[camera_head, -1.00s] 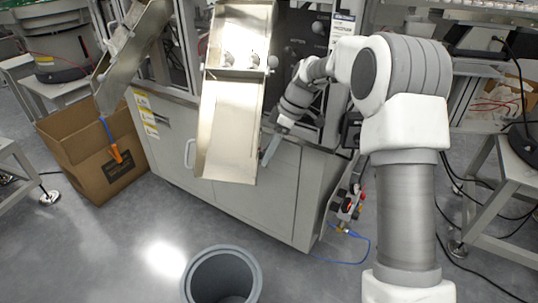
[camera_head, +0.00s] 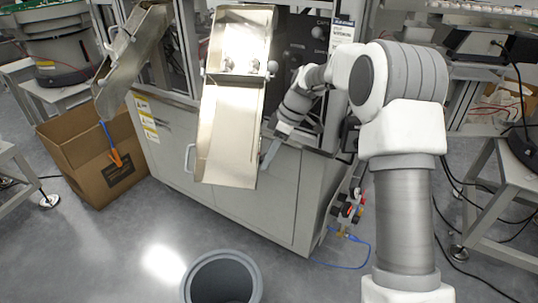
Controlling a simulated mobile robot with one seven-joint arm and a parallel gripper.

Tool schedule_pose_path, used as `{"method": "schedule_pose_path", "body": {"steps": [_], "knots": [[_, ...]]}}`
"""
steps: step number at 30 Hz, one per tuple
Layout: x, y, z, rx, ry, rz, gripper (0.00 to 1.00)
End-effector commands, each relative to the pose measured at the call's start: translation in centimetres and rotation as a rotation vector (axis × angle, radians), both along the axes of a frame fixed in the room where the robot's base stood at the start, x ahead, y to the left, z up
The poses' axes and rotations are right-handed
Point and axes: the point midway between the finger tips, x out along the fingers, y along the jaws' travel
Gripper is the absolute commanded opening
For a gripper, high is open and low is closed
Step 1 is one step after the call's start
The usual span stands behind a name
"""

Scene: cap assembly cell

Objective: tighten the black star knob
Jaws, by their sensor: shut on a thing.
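My gripper (camera_head: 271,150) is at the right edge of the sloping metal chute (camera_head: 228,130), in front of the grey machine cabinet. It points down and left. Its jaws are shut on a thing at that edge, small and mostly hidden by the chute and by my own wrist. The black star knob cannot be made out in this view; its place fits the hidden spot at the jaws.
A cardboard box (camera_head: 93,165) stands left of the cabinet under a second chute (camera_head: 133,55). A round grey bin (camera_head: 222,276) stands on the floor in front. Air fittings with a blue hose (camera_head: 350,208) are at the cabinet's right.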

Motion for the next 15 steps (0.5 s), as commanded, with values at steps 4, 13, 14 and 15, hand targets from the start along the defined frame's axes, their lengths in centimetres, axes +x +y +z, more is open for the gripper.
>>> {"method": "schedule_pose_path", "body": {"steps": [4,13,14,15], "knots": [[0.15,-0.03,0.54,0.01,0.047,0.0,0.0],[0.42,-0.04,0.54,0.038,0.175,0.001,0.0],[0.45,-0.03,0.46,0.042,0.189,0.001,0.0],[0.47,-0.03,0.45,0.045,0.205,0.001,0.0]]}}
